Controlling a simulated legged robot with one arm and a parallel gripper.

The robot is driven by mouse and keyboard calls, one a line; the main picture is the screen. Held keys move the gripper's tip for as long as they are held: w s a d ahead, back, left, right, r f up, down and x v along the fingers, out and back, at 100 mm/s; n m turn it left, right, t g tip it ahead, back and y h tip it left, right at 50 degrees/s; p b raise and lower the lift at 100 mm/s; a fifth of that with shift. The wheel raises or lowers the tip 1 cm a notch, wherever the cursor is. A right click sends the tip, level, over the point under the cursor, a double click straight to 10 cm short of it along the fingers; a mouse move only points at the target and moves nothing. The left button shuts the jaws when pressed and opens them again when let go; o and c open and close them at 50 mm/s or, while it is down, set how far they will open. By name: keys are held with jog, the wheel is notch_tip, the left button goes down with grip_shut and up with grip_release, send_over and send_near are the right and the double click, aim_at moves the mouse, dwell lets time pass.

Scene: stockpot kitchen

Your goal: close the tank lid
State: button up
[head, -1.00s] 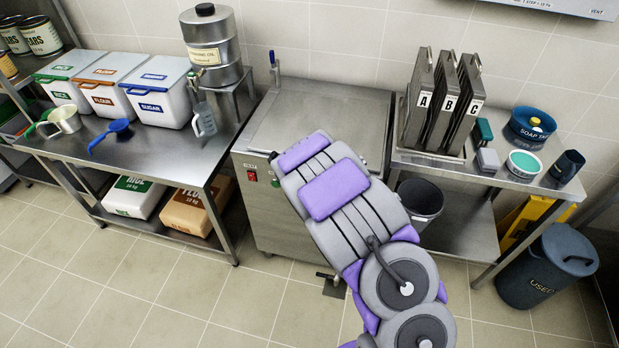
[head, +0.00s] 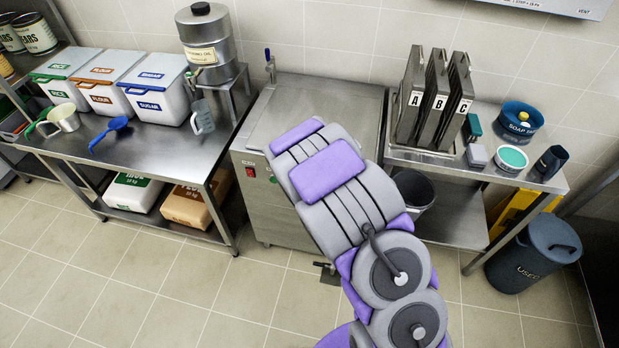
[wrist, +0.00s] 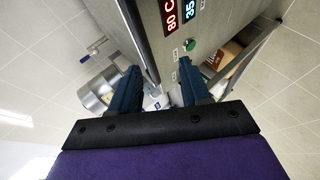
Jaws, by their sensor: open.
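The tank (head: 320,115) is a stainless steel cabinet against the wall, with a broad flat metal top. The lid appears to be this top panel, but I cannot tell whether it is fully down. My arm covers the tank's right front, and my gripper is hidden behind it in the head view. In the wrist view my gripper (wrist: 160,88) is open, its two blue fingers apart with nothing held. Beyond them the tank's edge and front panel (wrist: 205,50) show red and blue-green digits and a green button. I cannot tell whether a finger touches the tank.
The left table (head: 75,150) holds ingredient bins and a metal oil canister (head: 207,40). The right table (head: 520,178) holds plates marked A, B and C (head: 436,95) and a blue soap tub (head: 520,120). A grey bucket (head: 415,190) and a dark bin (head: 530,255) stand low right. Floor is free in front.

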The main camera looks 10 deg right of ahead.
jog(key=p+v, duration=0.7)
jog(key=p, duration=0.9)
jog(key=shift+s+r+p, duration=0.25)
jog(key=shift+s+p, duration=0.1)
jog(key=shift+d, duration=0.15)
jog(key=shift+w, duration=0.1)
